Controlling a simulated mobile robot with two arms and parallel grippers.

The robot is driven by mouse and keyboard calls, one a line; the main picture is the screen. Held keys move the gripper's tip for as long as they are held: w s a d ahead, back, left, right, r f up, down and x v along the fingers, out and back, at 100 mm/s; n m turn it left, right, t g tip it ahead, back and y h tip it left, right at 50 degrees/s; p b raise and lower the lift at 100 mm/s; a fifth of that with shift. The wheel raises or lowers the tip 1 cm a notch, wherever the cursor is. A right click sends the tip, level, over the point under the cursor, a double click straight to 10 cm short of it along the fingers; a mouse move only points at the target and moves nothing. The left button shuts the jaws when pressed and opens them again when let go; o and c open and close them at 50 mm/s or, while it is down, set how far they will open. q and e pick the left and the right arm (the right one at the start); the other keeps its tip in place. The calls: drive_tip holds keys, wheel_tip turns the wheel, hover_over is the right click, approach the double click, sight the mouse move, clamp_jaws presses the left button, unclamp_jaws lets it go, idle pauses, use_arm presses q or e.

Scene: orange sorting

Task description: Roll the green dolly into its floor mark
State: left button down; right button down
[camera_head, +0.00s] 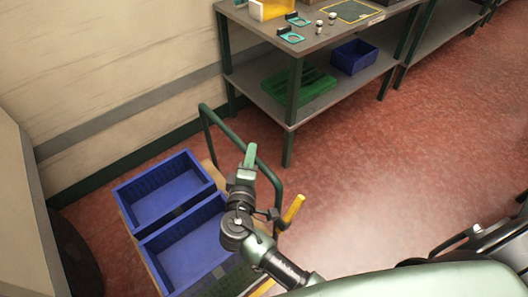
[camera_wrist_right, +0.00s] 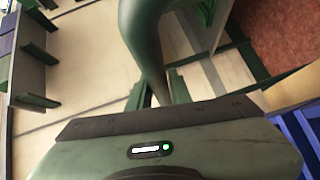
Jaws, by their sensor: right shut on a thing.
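The green dolly's tubular handle (camera_head: 222,126) stands upright beside two blue crates (camera_head: 163,203) that ride on the dolly's tan deck. My right gripper (camera_head: 249,160) is shut on the handle's top bar. In the right wrist view the bar (camera_wrist_right: 146,38) runs between the fingers (camera_wrist_right: 161,88). Yellow strips (camera_head: 292,211) show beside the dolly and at the bottom edge. I cannot tell whether they are the floor mark. My right arm hides part of the near crate and deck. My left gripper is not in view.
A wall is close behind the dolly at the left. A green-legged workbench (camera_head: 290,116) stands beyond the handle, with a blue bin (camera_head: 354,56) and green crates (camera_head: 300,88) on its lower shelf. Open red floor (camera_head: 400,165) lies to the right.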

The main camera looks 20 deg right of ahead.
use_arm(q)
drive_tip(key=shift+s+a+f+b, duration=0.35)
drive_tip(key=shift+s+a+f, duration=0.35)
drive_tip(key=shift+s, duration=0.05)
use_arm(e)
drive_tip(key=a, duration=0.2)
drive_tip(key=s+a, duration=0.1)
drive_tip(key=a, duration=0.1)
drive_tip(key=shift+s+f, duration=0.1)
drive_tip(key=shift+s, duration=0.1)
drive_tip(key=c, duration=1.3)
unclamp_jaws()
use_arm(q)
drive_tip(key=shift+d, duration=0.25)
use_arm(e)
drive_tip(key=shift+a, duration=0.1)
